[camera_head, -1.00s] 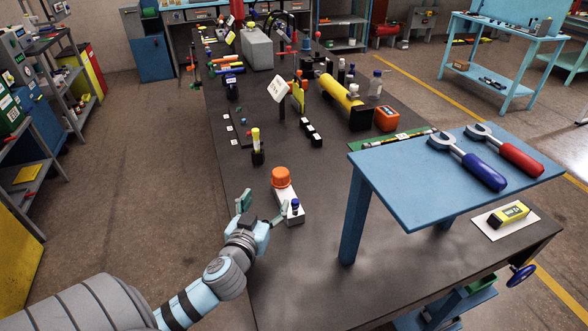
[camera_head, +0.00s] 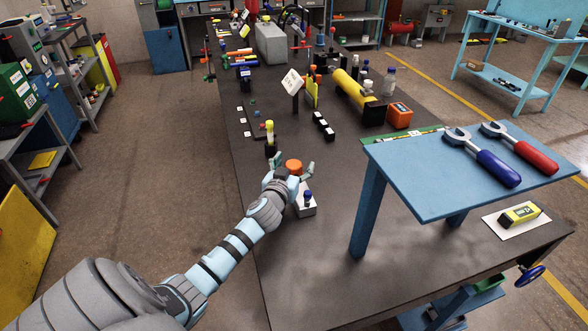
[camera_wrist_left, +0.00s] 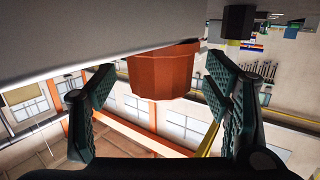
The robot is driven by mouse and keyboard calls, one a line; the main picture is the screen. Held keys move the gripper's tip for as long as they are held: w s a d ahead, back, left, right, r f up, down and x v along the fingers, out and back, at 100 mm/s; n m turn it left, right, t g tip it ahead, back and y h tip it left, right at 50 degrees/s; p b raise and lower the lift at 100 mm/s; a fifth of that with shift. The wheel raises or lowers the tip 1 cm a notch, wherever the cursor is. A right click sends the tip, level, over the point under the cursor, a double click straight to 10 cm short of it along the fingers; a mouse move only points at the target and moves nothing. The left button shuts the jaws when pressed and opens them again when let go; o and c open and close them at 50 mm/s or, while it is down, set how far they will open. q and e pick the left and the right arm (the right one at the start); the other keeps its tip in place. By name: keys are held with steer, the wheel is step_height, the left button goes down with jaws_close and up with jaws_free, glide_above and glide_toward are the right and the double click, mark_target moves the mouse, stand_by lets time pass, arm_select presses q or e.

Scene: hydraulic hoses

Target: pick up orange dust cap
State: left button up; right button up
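The orange dust cap (camera_head: 293,166) stands near the left edge of the dark workbench, on or just behind a white block (camera_head: 307,210) with a blue knob. My left gripper (camera_head: 292,168) is open at the cap, with a fingertip showing on either side of it. In the left wrist view the cap (camera_wrist_left: 162,72) lies between the two dark fingers (camera_wrist_left: 160,86), with gaps visible on both sides. My arm hides part of the cap's base and the block. My right gripper is not in view.
A yellow-topped black bottle (camera_head: 270,140) stands just beyond the gripper. A raised blue shelf (camera_head: 430,185) with two wrenches stands to the right, one leg near the block. The bench (camera_head: 310,270) in front is clear. A yellow cylinder (camera_head: 350,88) lies farther back.

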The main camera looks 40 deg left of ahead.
arm_select(q)
steer(key=c, duration=0.9)
steer(key=shift+c, duration=0.2)
steer(key=shift+r, duration=0.15)
